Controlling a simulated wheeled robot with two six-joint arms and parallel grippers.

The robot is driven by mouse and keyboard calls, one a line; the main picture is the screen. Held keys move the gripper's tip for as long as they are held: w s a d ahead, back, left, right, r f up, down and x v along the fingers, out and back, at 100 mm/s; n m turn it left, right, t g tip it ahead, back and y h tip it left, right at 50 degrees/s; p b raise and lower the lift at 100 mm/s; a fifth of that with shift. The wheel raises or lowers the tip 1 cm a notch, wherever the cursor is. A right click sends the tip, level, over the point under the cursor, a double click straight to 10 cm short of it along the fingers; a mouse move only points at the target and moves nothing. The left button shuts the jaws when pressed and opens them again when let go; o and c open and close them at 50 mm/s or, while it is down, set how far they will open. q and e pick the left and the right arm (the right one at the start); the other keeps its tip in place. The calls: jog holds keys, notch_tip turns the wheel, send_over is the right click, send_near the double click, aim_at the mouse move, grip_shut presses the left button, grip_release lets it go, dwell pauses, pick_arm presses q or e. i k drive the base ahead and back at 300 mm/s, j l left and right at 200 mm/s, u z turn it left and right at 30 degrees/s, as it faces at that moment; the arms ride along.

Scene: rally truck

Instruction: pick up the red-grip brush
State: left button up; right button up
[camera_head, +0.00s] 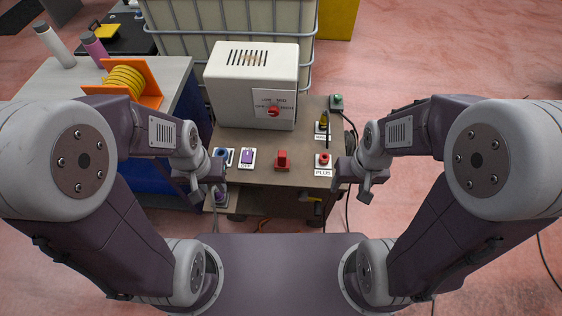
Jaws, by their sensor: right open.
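A small red upright piece (282,160) stands on the brown cart top (262,178) near its front edge. I cannot tell whether it is the grip of the red-grip brush, and no bristles show. My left gripper (197,195) hangs at the cart's left front corner, apart from the red piece, and its jaws are too small to read. My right gripper (345,186) is open at the cart's right front edge, to the right of the red piece, with nothing visible in it.
A white box (252,84) with a red knob stands at the cart's back. A purple piece (247,157), a blue ring (221,153), a plate marked PLUS (323,171) and a yellow-and-black upright item (324,122) surround the red piece. A grey table (70,87) stands left.

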aim_at(282, 164)
jog(key=i+l+u, duration=0.1)
jog(key=l+u, duration=0.15)
jog(key=u, duration=0.15)
jog(key=l+u, duration=0.25)
jog(key=u, duration=0.2)
jog(key=l+u, duration=0.6)
jog(key=u, duration=0.25)
jog(key=l+u, duration=0.25)
jog(key=u, duration=0.15)
